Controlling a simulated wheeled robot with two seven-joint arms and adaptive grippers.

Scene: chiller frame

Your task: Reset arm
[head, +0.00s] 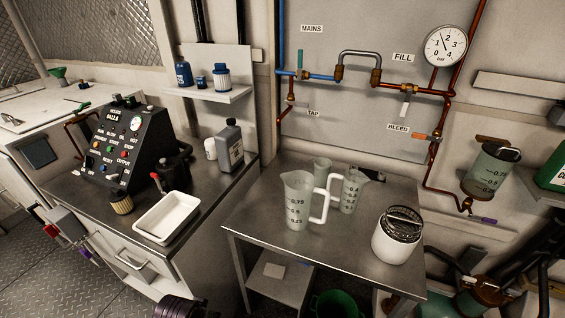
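Neither my left nor my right gripper can be made out in the head view, so I cannot see whether they are open or shut. A dark ribbed part at the bottom edge, left of centre, may belong to my own arm; only its top shows. The steel table (335,255) holds clear measuring jugs, including a large one (298,205) and a smaller one (352,190), and a white canister (397,238) with a dark wire top. All stand upright, with no gripper beside them.
A black control box (125,148) and a white tray (167,217) sit on the left counter, with a grey bottle (230,147) behind. Copper pipes and a pressure gauge (446,46) line the back wall. A wall-mounted measuring vessel (488,172) hangs at right. The table's front is clear.

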